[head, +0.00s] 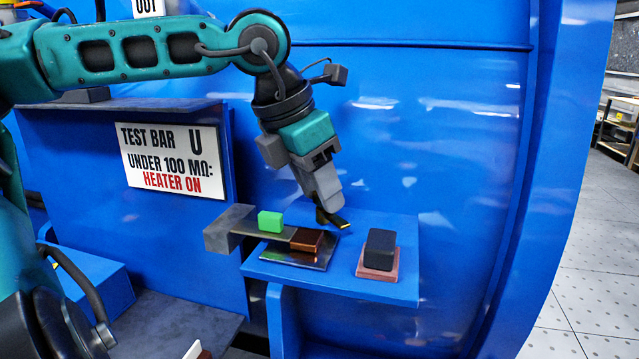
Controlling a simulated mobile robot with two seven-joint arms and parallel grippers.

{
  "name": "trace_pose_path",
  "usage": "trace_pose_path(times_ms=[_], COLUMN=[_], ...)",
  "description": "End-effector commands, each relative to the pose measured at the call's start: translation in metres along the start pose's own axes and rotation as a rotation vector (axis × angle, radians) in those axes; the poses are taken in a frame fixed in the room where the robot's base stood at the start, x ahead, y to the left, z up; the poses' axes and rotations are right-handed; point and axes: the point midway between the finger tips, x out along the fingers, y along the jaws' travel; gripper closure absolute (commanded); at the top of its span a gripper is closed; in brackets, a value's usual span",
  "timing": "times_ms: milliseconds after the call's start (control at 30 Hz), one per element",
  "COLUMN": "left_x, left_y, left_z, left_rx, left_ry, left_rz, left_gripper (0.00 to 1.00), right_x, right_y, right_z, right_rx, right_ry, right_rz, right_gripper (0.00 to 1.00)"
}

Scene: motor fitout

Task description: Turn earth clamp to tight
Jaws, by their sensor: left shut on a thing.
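My left gripper (333,220) points down at the blue shelf (345,282), with its dark, yellow-edged tip just right of and above a brown block (307,239). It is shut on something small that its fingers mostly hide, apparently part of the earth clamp. The brown block sits at the right end of a flat grey bar (262,231), above a dark plate. A green block (270,221) stands on that bar. I cannot make out the clamp's turn position. My right gripper is not seen.
A black block (380,249) on a pinkish base (377,270) stands on the shelf to the right of the gripper. A white test bar sign (172,162) is on the blue wall at left. Open tiled floor (580,280) lies at the far right.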

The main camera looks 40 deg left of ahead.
Motion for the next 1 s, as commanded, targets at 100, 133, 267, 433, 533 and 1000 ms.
trace_pose_path(times_ms=[100, 133, 267, 433, 533, 1000], left_x=[-0.003, -0.003, -0.004, -0.004, -0.004, -0.002], left_y=[0.001, 0.001, 0.002, 0.003, 0.003, 0.005], left_z=[0.002, 0.002, 0.003, 0.003, 0.003, 0.003], left_rx=[0.099, 0.125, 0.239, 0.387, 0.467, 0.735], left_ry=[-0.004, -0.004, -0.004, -0.002, -0.002, -0.001], left_rz=[-0.045, -0.057, -0.104, -0.164, -0.197, -0.304], left_gripper=[0.90, 0.90, 0.90, 0.90, 0.90, 0.90], right_x=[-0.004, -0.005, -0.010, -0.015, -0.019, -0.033], right_y=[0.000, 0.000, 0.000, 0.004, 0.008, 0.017], right_z=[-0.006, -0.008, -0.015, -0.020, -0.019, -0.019], right_rx=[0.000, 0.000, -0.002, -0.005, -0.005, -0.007], right_ry=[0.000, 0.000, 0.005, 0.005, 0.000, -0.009], right_rz=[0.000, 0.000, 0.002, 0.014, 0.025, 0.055], right_gripper=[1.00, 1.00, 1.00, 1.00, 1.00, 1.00])
